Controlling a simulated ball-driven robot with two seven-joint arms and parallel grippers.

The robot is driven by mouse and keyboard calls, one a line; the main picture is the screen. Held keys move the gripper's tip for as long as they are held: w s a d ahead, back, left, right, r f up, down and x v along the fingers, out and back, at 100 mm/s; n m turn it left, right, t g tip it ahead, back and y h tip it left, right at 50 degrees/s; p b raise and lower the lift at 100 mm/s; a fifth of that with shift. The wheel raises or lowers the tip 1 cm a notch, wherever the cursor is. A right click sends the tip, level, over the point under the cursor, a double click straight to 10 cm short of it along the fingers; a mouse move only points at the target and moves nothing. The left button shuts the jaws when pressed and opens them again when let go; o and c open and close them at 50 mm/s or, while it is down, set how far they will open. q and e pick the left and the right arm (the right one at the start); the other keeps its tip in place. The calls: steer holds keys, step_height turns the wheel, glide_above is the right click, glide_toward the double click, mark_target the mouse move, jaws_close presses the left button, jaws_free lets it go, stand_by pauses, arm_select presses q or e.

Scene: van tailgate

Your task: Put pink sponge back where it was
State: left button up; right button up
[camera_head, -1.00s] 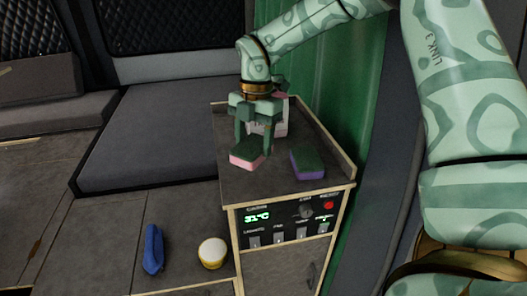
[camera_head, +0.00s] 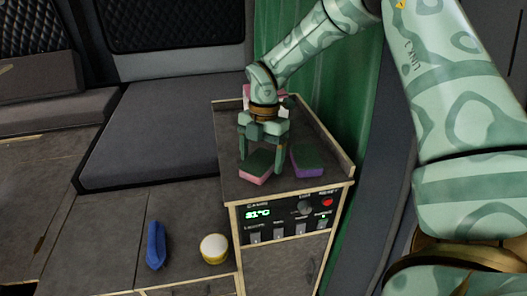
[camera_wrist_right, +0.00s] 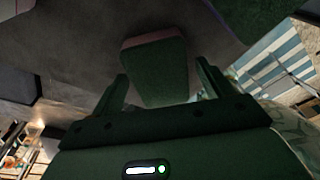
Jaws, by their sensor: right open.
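The pink sponge (camera_head: 257,166) has a dark green top and a pink side. It lies on the grey top of the cabinet (camera_head: 232,188), near its front edge. My right gripper (camera_head: 262,168) is open, with its fingers pointing down on either side of this sponge. In the right wrist view the green face of the sponge (camera_wrist_right: 157,78) shows between the two spread fingers (camera_wrist_right: 162,72), with a gap at each side. A purple sponge (camera_head: 306,162) with a green top lies just to the right. My left gripper is out of view.
A pink and white item (camera_head: 284,100) stands behind my gripper, partly hidden. A raised rim (camera_head: 335,152) bounds the cabinet top on the right. A blue object (camera_head: 156,246) and a yellow-rimmed white container (camera_head: 214,249) are on the lower surface at left.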

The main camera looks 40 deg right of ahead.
mark_target(263, 155)
step_height(263, 155, up, 12)
steer(key=d+b, duration=0.1)
steer(key=shift+w+d+b, duration=0.2)
steer(key=shift+w+b, duration=0.1)
steer(key=shift+w, duration=0.15)
stand_by(0.3)
